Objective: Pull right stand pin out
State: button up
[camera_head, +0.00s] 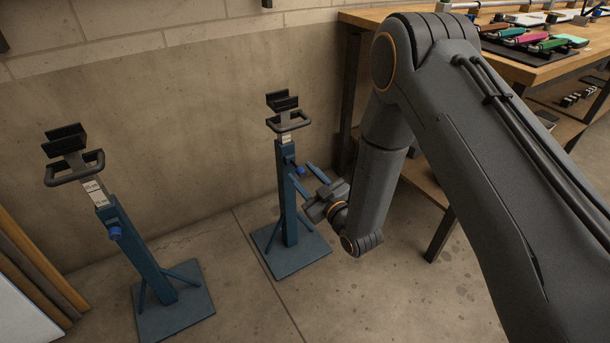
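The right stand (288,205) is a blue post on a square base, with a grey handle and a dark cradle on top. Its pin has a blue knob (299,171) on the post's front right side, below the handle. My gripper (301,169) is at the right of this post, with its two blue fingers spread and pointing up-left. The knob appears between the fingertips in the picture. I cannot tell whether either finger touches it. The pin's shaft is hidden.
A similar left stand (150,265) has its own blue knob (115,232). A wooden workbench (375,16) with coloured tools is at the upper right. Wooden boards (35,265) lean at the left edge. A concrete wall (190,140) is behind the stands. Floor between them is clear.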

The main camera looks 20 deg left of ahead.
jog(key=p+v, duration=0.1)
jog(key=v, duration=0.7)
jog(key=shift+p, duration=0.4)
jog(key=shift+w+a, duration=0.1)
